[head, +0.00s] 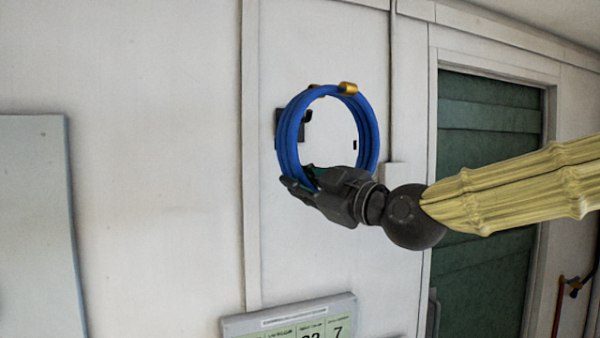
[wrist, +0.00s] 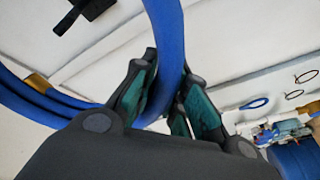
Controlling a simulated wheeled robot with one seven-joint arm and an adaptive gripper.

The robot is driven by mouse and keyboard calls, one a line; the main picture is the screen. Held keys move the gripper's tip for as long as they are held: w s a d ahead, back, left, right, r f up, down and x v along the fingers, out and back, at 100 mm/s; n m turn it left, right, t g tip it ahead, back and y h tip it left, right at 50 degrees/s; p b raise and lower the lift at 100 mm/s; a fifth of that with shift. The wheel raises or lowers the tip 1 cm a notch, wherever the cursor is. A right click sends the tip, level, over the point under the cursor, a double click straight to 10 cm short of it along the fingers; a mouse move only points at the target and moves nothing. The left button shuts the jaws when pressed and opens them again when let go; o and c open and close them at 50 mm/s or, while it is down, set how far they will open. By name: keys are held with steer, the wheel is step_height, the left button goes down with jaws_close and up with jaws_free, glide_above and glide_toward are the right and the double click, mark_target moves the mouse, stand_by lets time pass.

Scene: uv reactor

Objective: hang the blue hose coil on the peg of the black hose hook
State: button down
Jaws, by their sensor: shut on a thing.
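The blue hose coil (head: 368,125) is held upright as a ring, with brass-coloured fittings at its top. My gripper (head: 300,182) is shut on the lower left part of the coil. In the wrist view, the coil (wrist: 168,40) runs between the teal pads of my gripper (wrist: 168,105). The black hose hook (head: 307,117) is on the white wall and shows partly through the ring; the coil covers part of it. The hook also appears as a dark piece in the wrist view (wrist: 75,15). The gap in depth between coil and hook is hard to tell.
A green door (head: 490,130) in a pale frame is at the right, with a thin conduit (head: 393,80) on the wall beside it. A pale panel (head: 35,220) is at the left. A sign board (head: 300,318) is below my gripper.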

steer(key=shift+s+r, duration=0.1)
steer(key=shift+r, duration=0.4)
steer(key=shift+w+f+b, duration=0.1)
steer(key=shift+w+b, duration=0.15)
steer(key=shift+b, duration=0.35)
steer(key=shift+w+a+b, duration=0.25)
steer(key=shift+w+b, duration=0.25)
steer(key=shift+b, duration=0.2)
steer(key=shift+w+b, duration=0.2)
steer(key=shift+b, duration=0.15)
steer(key=w+a+f, duration=0.1)
steer(key=w+a, duration=0.1)
steer(key=w, duration=0.5)
steer(key=w+a+f+p, duration=0.1)
steer(key=w+a+f, duration=0.1)
steer(key=w, duration=0.6)
steer(key=shift+a, duration=0.5)
stand_by(0.8)
stand_by(0.4)
